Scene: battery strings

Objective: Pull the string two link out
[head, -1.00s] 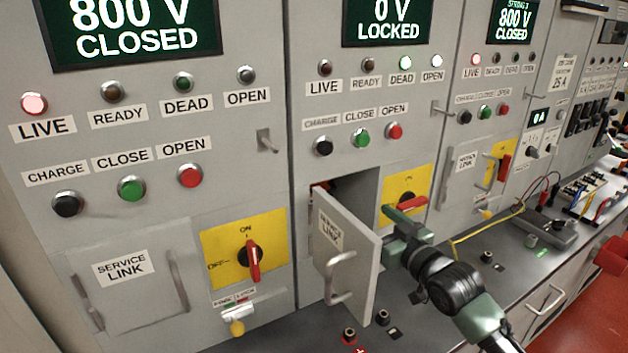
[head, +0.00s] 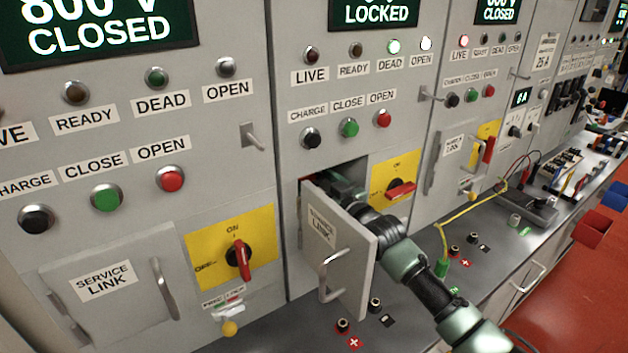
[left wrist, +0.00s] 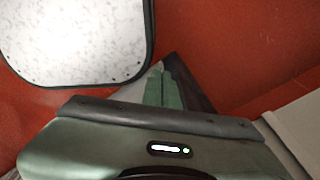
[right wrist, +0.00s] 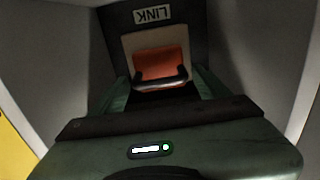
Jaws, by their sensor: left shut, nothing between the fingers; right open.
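The string two cabinet (head: 289,150) is the middle panel, its display reading LOCKED and its DEAD and OPEN lamps lit. Its service link door (head: 345,262) stands open. My right gripper (head: 345,187) is inside the compartment behind the door, partly hidden by it. In the right wrist view the orange link (right wrist: 160,62) sits at the back of the compartment under an upside-down LINK label (right wrist: 152,14). My left gripper (left wrist: 165,88) is shut and empty over the red floor.
A yellow plate with a red rotary handle (head: 401,190) is right of the compartment. A bench (head: 470,275) with sockets and a yellow cable (head: 460,225) runs below. The string one service link door (head: 110,300) is closed at left.

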